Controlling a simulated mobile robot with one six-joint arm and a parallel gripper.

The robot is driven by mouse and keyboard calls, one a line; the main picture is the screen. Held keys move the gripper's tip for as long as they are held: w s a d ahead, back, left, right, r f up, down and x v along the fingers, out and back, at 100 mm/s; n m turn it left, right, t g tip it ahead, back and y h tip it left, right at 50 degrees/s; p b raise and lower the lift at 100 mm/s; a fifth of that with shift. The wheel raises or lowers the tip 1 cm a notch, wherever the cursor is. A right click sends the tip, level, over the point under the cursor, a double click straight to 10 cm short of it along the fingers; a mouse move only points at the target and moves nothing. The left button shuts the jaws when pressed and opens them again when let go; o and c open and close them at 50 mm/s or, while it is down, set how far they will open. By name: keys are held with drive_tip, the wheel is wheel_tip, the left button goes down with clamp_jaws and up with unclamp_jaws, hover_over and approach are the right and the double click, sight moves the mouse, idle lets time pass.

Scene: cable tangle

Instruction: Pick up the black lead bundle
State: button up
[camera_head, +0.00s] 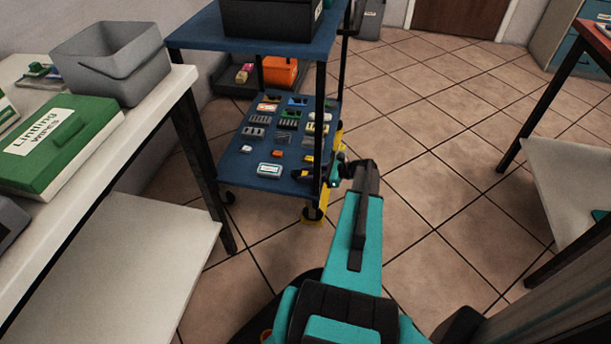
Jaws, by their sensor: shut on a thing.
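My teal arm reaches forward to the blue cart, and my gripper (337,167) is at the right edge of its lower shelf (232,168). The gripper is small in view and partly hidden by my own wrist and the cart's post. It is shut on a small dark thing (307,175), which looks like the black lead bundle, at the shelf's front right corner. The bundle's shape is hard to make out, and I cannot tell whether it is clear of the shelf.
Several small parts and packets (270,169) lie on the lower shelf. A black bin (270,18) stands on the cart's upper shelf (200,32). At left, a white bench (150,100) holds a grey bin (112,62) and a green case (62,147). Tiled floor (440,150) is open to the right.

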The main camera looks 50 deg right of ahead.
drive_tip(key=shift+r, duration=0.15)
drive_tip(key=shift+r+p, duration=0.35)
drive_tip(key=shift+r, duration=0.15)
wheel_tip(320, 180, up, 3)
drive_tip(key=shift+s+f+p, duration=0.1)
drive_tip(key=shift+f+p, duration=0.05)
drive_tip(key=shift+p, duration=0.6)
drive_tip(key=s+d+p, duration=0.2)
drive_tip(key=s+d, duration=0.2)
drive_tip(key=s, duration=0.3)
drive_tip(key=s+d+p, duration=0.2)
drive_tip(key=s+d, duration=0.2)
drive_tip(key=s, duration=0.4)
drive_tip(key=shift+s+d+f, duration=0.25)
drive_tip(key=shift+s+d, duration=0.05)
drive_tip(key=shift+d, duration=0.1)
